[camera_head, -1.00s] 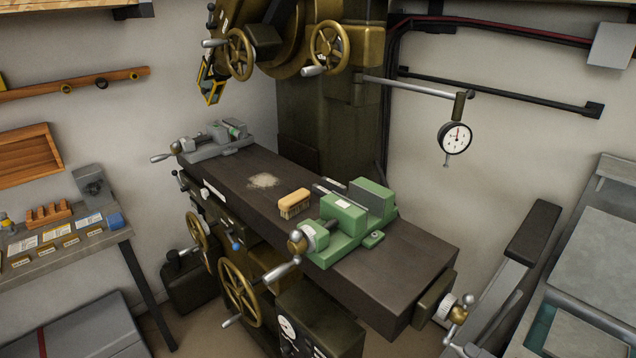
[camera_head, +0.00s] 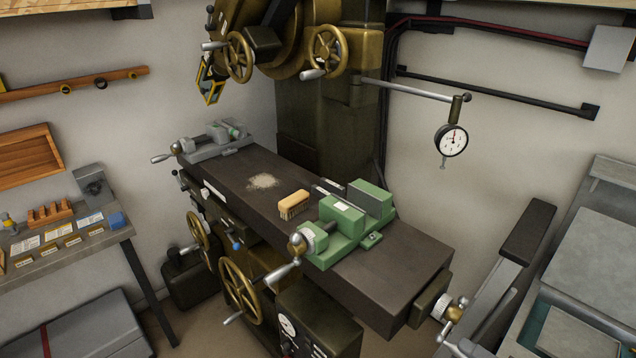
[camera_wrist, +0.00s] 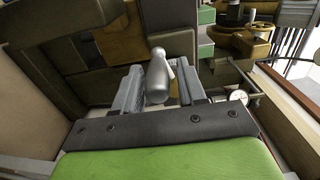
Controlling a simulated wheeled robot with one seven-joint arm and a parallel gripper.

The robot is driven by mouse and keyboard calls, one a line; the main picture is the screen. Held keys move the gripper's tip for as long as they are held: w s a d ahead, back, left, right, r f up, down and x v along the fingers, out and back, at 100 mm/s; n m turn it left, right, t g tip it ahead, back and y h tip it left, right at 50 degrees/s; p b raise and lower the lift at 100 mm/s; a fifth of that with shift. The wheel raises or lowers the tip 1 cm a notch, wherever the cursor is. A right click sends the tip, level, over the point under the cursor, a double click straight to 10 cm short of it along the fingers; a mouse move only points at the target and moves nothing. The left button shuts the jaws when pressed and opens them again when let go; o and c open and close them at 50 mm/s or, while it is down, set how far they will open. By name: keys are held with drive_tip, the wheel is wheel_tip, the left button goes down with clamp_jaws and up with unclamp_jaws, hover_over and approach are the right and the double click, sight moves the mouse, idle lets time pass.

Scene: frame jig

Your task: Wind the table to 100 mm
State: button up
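The machine table (camera_head: 400,262) is a long dark slab, its near right end toward me. On that end are a pale dial collar (camera_head: 441,307) and a crank with a silver handle (camera_head: 443,332). A green vise (camera_head: 345,217) sits on the table. In the wrist view my gripper (camera_wrist: 160,88) has its two grey fingers apart, either side of a silver handle (camera_wrist: 158,76). A gap shows between the handle and the right finger. Whether the left finger touches it I cannot tell. I cannot make out my gripper surely in the head view.
A brush (camera_head: 293,204), a chip pile (camera_head: 263,181) and a grey vise (camera_head: 213,141) are on the table. A dial gauge (camera_head: 451,140) hangs from a rod behind it. A handwheel (camera_head: 239,291) is on the front. A bench (camera_head: 75,247) stands left.

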drive_tip(key=o, duration=0.3)
drive_tip(key=shift+f, duration=0.1)
drive_tip(key=v, duration=0.7)
drive_tip(key=shift+s+d, duration=0.15)
drive_tip(key=shift+d, duration=0.15)
